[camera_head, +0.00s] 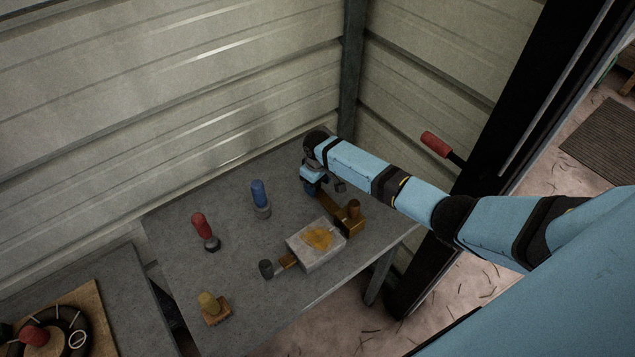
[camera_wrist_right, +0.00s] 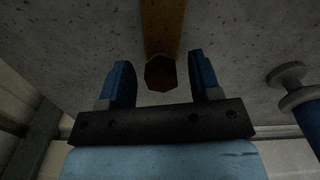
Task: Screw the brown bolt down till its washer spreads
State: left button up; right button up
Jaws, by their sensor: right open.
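A dark brown hexagonal head, which looks like the brown bolt (camera_wrist_right: 160,73), shows in the right wrist view at the end of a yellow-brown bar (camera_wrist_right: 162,25). My right gripper (camera_wrist_right: 161,80) is open, with one blue finger on each side of that head and visible gaps to both. In the head view my right gripper (camera_head: 313,184) is low over the back right of the table, at the far end of the bar (camera_head: 327,203), and hides the head there. The washer is not visible. My left gripper is not in view.
A grey flanged piece (camera_wrist_right: 289,82) is beside my right gripper. Walls close the back.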

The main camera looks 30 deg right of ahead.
jog(key=c, duration=0.9)
jog(key=m, duration=0.4)
jog(key=shift+a+r+m, duration=0.1)
jog(key=shift+a+m, duration=0.05)
jog(key=shift+m, duration=0.25)
jog(key=o, duration=0.9)
notch_tip(320, 180, up, 14)
jog(key=b, duration=0.1)
